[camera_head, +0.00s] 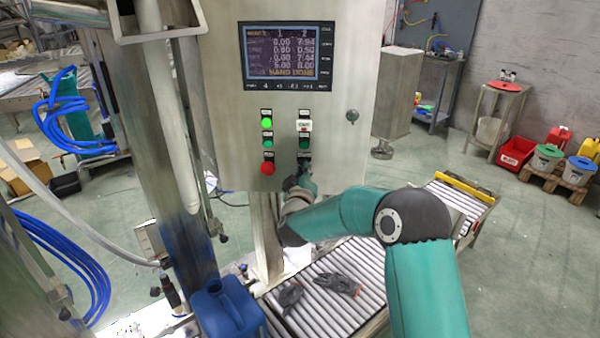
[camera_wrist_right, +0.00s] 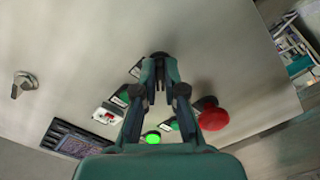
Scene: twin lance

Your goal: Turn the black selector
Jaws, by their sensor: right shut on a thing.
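The black selector (camera_head: 303,162) sits at the bottom of the right column of controls on the grey control panel (camera_head: 340,150). My right gripper (camera_head: 303,174) reaches it from below and in front, and covers most of it. In the right wrist view, the fingertips (camera_wrist_right: 160,62) close together on the small dark selector (camera_wrist_right: 160,55). The angle of its knob is hidden by the fingers. My left gripper is in neither view.
A lit green lamp (camera_head: 266,123), a green button (camera_head: 267,144) and a red button (camera_head: 267,168) are left of the selector. A white control (camera_head: 304,125) and a dark green button (camera_head: 304,143) are above it. A screen (camera_head: 288,55) is higher up. A blue canister (camera_head: 228,310) and roller conveyor (camera_head: 335,310) are below.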

